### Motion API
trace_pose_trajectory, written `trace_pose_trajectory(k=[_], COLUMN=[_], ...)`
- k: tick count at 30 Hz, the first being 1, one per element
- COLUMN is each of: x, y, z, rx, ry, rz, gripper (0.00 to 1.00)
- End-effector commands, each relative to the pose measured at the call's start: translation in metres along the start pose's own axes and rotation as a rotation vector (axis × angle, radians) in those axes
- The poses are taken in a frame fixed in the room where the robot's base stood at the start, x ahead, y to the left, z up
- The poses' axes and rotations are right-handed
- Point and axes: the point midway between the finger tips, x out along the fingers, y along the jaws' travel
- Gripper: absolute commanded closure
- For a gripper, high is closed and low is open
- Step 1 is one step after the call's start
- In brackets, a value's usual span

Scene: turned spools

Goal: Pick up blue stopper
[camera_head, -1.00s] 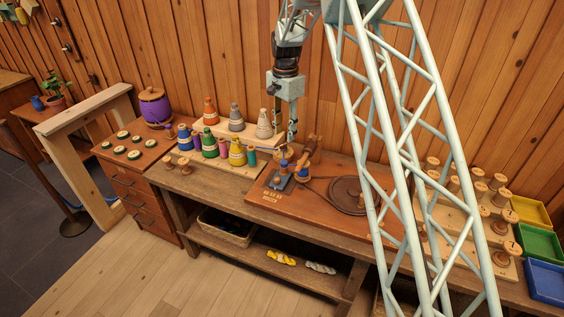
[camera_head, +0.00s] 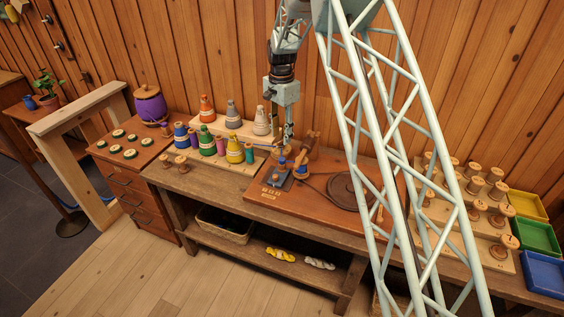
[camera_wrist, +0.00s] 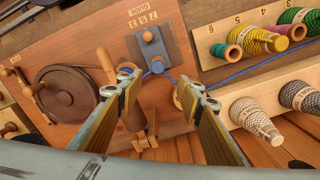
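A small blue piece, which looks like the blue stopper (camera_wrist: 157,66), sits at the edge of a grey-blue plate with a peg on the wooden board. In the head view a small blue piece (camera_head: 282,162) shows above that plate, below my gripper. My gripper (camera_wrist: 157,82) is open and empty, pointing down. In the wrist view its two fingers stand apart, with the blue piece showing between and just beyond their tips. In the head view my gripper (camera_head: 284,135) is above the board's left part; how far above, I cannot tell.
A blue thread (camera_wrist: 235,75) runs from the plate area toward the yarn rack. Yarn cones (camera_head: 233,150) stand close on the left. A dark round wheel (camera_wrist: 68,95) and wooden posts share the board. Spool racks and coloured trays (camera_head: 541,275) are at the right.

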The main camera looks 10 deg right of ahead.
Motion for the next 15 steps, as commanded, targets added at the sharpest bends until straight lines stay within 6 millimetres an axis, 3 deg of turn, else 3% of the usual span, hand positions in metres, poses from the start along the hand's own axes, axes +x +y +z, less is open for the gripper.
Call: trace_pose_trajectory(k=[9, 15], x=[0.043, 0.061], y=[0.001, 0.001], z=[0.0, 0.0], rx=[0.0, 0.0], ry=[-0.001, 0.0], rz=[0.001, 0.0], gripper=[0.66, 0.66])
